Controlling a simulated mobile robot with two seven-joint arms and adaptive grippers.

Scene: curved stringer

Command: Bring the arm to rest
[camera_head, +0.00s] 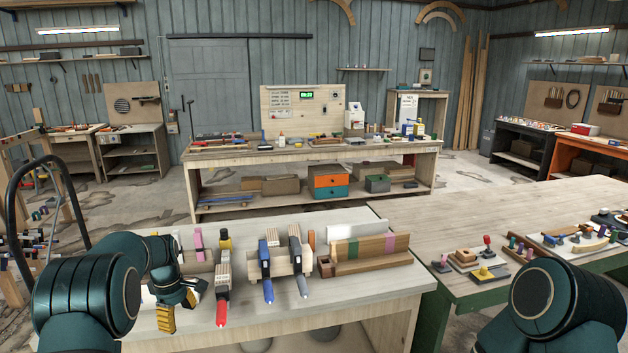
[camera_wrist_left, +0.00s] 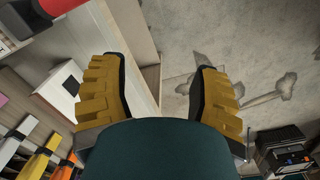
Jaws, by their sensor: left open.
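My left arm comes in from the left in the head view and bends over the near workbench (camera_head: 340,315). My left gripper (camera_head: 176,302) hangs over the left part of that bench, with one yellow ribbed finger showing well. In the left wrist view the left gripper (camera_wrist_left: 158,98) has its two yellow fingers wide apart with nothing between them. Past the fingers are the bench edge and the bare floor (camera_wrist_left: 245,50). My right arm shows only as a dark rounded link at the lower right of the head view; its gripper is out of view.
A wooden block with coloured strips (camera_head: 365,250) stands further right. A second bench (camera_head: 480,215) with small tools adjoins on the right. The near bench's front right is clear.

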